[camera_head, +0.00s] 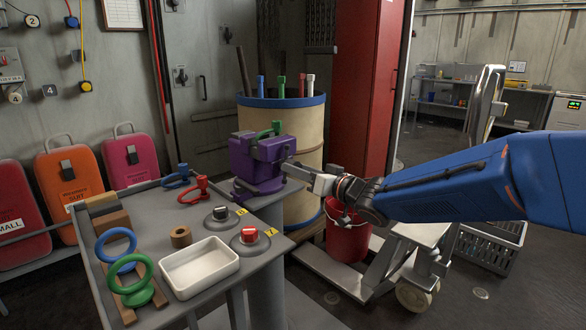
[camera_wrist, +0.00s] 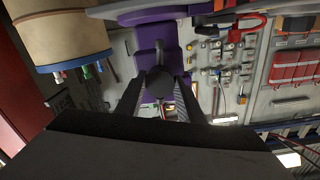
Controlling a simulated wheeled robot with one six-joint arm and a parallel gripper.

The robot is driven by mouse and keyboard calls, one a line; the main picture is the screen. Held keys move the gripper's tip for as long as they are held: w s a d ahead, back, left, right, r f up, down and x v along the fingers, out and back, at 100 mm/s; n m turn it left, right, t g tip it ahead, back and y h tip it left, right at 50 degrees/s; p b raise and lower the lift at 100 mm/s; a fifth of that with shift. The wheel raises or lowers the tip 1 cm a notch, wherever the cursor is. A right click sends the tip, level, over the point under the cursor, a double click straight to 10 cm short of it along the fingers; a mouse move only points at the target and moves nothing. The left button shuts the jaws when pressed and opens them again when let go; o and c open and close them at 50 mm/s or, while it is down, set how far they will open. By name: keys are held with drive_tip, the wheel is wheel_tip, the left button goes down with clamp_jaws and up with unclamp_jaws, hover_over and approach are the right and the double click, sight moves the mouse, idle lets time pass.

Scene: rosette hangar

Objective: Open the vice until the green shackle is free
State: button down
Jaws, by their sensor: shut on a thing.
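The purple vice (camera_head: 252,176) stands on the back right corner of the grey workbench. The green shackle (camera_head: 265,132) sits at the top of the vice, between its jaws; how tightly it is held I cannot tell. My gripper (camera_head: 297,170) reaches in from the right and meets the vice's front end. In the wrist view the purple vice (camera_wrist: 155,37) lies straight ahead. My gripper (camera_wrist: 159,90) is shut there on a dark round knob (camera_wrist: 159,82), which looks like the end of the vice's handle or screw. The shackle is not clear in the wrist view.
The workbench (camera_head: 150,245) also holds a red shackle (camera_head: 200,188), a blue shackle (camera_head: 177,179), a white tray (camera_head: 200,266) and two knobs. A beige barrel (camera_head: 300,135) stands close behind the vice.

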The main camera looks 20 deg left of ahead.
drive_tip(key=shift+d+n, duration=0.1)
drive_tip(key=shift+n, duration=3.9)
drive_tip(key=n, duration=1.4)
drive_tip(key=shift+s+d+n, duration=0.1)
drive_tip(key=shift+n, duration=0.3)
